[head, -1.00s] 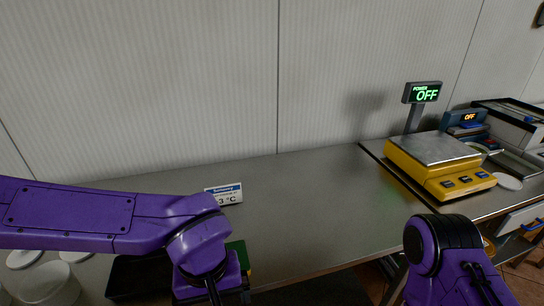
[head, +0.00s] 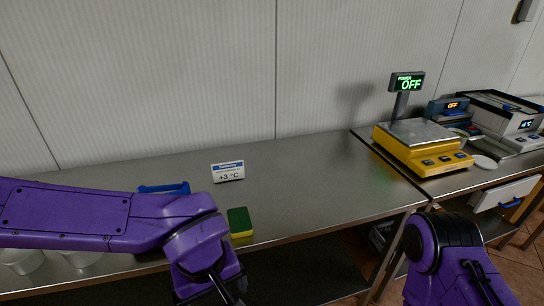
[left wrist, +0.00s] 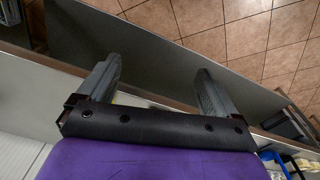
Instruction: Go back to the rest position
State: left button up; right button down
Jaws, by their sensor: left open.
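My left arm (head: 120,220) reaches in from the left in the head view and bends down in front of the steel counter. Its gripper is largely cut off there. In the left wrist view my left gripper (left wrist: 155,85) has two grey fingers spread wide apart with nothing between them. Tiled floor and a counter edge show beyond it. My right arm (head: 450,260) shows at the lower right of the head view; its gripper is out of frame.
A green and yellow sponge (head: 239,222), a +3 °C sign (head: 228,172) and a blue-handled thing (head: 163,188) are on the steel counter (head: 320,180). White containers (head: 22,262) are at lower left. A yellow scale (head: 422,145) stands at right. The counter's middle is clear.

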pick_arm(q)
jog(key=w+a+f+n+t+y, duration=0.25)
jog(key=a+f, duration=0.25)
jog(key=f, duration=0.3)
jog(key=w+a+f+n+t+y, duration=0.1)
jog(key=w+a+f+n+t, duration=0.3)
jog(key=f, duration=0.4)
jog(key=s+a+f+m+g, duration=0.1)
jog(key=s+a+f+m, duration=0.1)
jog(key=s+a+f, duration=0.3)
jog(key=s+a+f+m+g, duration=0.2)
jog(key=s+a+f, duration=0.4)
jog(key=s+f, duration=0.5)
jog(key=s+m, duration=0.1)
jog(key=s, duration=0.1)
jog(key=shift+s+a+f, duration=0.2)
jog(key=shift+s+f, duration=0.1)
jog(key=shift+f, duration=0.05)
jog(key=shift+m+g, duration=0.25)
